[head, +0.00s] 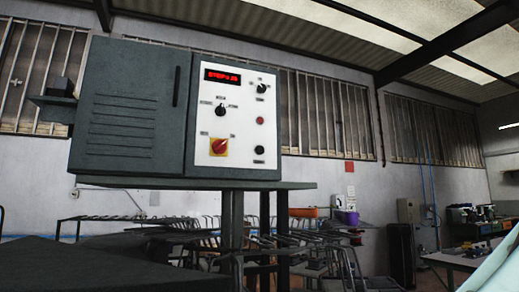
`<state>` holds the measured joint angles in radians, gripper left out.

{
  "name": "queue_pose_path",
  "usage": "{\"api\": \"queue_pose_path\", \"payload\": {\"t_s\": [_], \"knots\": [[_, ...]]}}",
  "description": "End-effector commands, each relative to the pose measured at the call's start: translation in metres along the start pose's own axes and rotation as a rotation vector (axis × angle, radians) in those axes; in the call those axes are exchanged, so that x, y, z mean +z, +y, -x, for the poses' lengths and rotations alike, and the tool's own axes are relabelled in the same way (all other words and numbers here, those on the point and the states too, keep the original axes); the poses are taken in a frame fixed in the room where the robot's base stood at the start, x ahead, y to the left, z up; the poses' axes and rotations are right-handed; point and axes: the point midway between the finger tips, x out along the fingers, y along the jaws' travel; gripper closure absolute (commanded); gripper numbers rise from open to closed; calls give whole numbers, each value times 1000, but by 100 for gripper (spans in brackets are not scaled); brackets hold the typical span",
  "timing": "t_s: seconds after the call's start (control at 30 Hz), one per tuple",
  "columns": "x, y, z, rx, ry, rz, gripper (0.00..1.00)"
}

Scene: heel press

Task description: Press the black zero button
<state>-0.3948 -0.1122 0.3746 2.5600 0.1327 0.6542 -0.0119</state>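The machine's grey cabinet (130,110) stands on a stand, with a white control panel (238,105) on its right part. A small round black button (259,150) sits at the lower right of the panel. The label by it is too small to read. A small red button (260,120) is above it. A black knob (262,88) is above the red button, and another knob (221,110) is to the left. A red rotary switch on a yellow plate (219,147) is at the lower left. A red lit display (222,76) is at the top. My gripper is not in view.
A flat ledge (300,185) juts out under the cabinet. Metal racks (190,225) stand behind the stand. A dark surface (70,265) fills the lower left. A pale teal shape (497,270) at the lower right is unclear. Space before the panel looks clear.

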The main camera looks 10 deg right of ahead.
Motion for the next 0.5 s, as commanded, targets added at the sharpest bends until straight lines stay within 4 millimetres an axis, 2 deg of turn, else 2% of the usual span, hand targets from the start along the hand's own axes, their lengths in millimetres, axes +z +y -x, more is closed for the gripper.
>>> {"api": "queue_pose_path", "payload": {"t_s": [0.33,0.5], "knots": [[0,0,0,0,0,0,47],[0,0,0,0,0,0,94]]}}
